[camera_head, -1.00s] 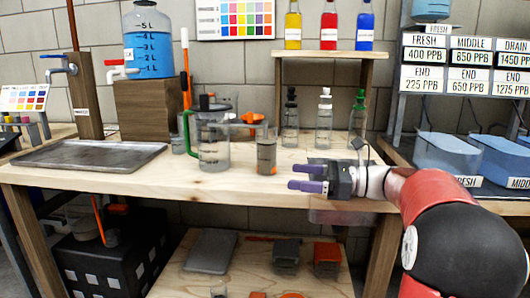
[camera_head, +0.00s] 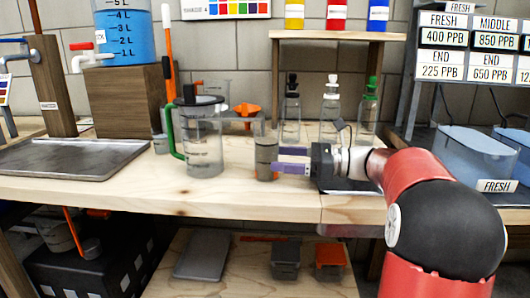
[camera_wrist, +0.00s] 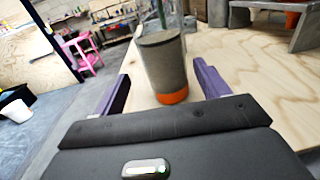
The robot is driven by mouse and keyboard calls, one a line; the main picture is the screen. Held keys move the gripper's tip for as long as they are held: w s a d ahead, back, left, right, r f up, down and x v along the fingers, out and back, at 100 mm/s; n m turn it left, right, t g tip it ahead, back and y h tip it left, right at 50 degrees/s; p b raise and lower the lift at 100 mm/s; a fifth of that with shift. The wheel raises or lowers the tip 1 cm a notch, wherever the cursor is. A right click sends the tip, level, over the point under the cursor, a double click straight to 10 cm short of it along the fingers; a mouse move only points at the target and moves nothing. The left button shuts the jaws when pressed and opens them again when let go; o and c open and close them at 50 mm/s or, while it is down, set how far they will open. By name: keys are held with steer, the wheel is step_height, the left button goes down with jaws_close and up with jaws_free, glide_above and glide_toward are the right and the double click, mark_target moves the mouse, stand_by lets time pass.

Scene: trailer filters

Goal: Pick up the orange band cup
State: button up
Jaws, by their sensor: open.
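The orange band cup (camera_head: 265,160) is a clear, grey-tinted cup standing upright on the wooden workbench, right of the green-handled pitcher. In the wrist view the cup (camera_wrist: 163,62) shows its orange band near the base. My gripper (camera_head: 279,160) is open, low over the bench, with its purple fingers pointing left at the cup. In the wrist view one finger of my gripper (camera_wrist: 164,80) lies on each side of the cup, with gaps visible. How deep the cup sits between the fingers I cannot tell. Nothing is held.
The clear pitcher with a green handle (camera_head: 203,145) stands close left of the cup. Stoppered bottles (camera_head: 330,112) stand behind my gripper. A metal tray (camera_head: 70,158) lies at the left. The bench front (camera_head: 200,198) is clear.

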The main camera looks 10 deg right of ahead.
mark_target(259, 152)
steer(key=x, duration=0.6)
steer(key=shift+w+a+r, duration=0.1)
steer(key=shift+w+r, duration=0.1)
steer(key=shift+w, duration=0.2)
steer(key=c, duration=1.1)
steer(key=shift+r, duration=0.2)
steer(key=shift+c, duration=0.2)
